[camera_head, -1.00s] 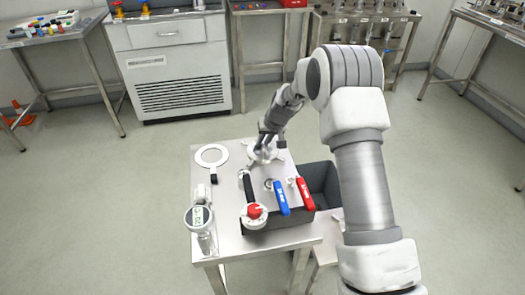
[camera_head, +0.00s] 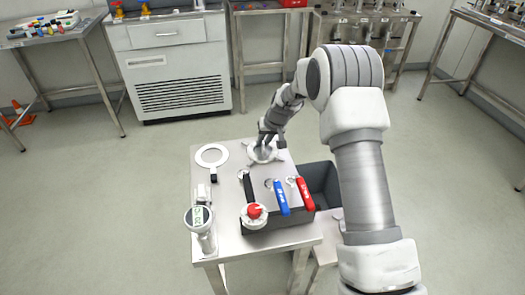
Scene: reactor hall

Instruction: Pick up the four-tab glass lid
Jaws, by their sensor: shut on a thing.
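The four-tab glass lid (camera_head: 263,154) is a pale, round piece with small tabs at its rim, at the back right of the small metal table (camera_head: 226,240). My gripper (camera_head: 264,147) points down over it from the right and is shut on it. The fingers cover part of the lid. I cannot tell whether the lid is touching the table or slightly above it.
A dark bin (camera_head: 321,178) sits right of the table.

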